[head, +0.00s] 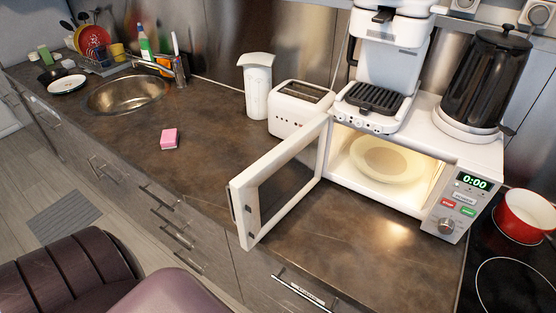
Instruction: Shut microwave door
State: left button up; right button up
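The white microwave (462,160) stands on the brown counter at the right. Its door (282,182) is swung wide open, hinged at the left side and reaching toward the counter's front edge. The lit inside shows a round pale plate (388,160) and is otherwise empty. The control panel (458,205) with a 0:00 display is at the microwave's right. Neither of my grippers shows in the head view.
A toaster (298,108) is behind the door. A red pot (525,214) sits on the stove at right. A pink sponge (170,138) lies on otherwise clear counter.

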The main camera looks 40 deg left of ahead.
aim_at(262, 193)
jog(key=j+z, duration=0.15)
jog(key=j, duration=0.35)
jog(key=j+z, duration=0.15)
jog(key=j, duration=0.4)
jog(key=j+z, duration=0.2)
jog(key=j, duration=0.3)
jog(key=k+j+z, duration=0.15)
jog(key=j, duration=0.35)
jog(key=j+z, duration=0.15)
jog(key=j, duration=0.35)
jog(key=k, duration=0.1)
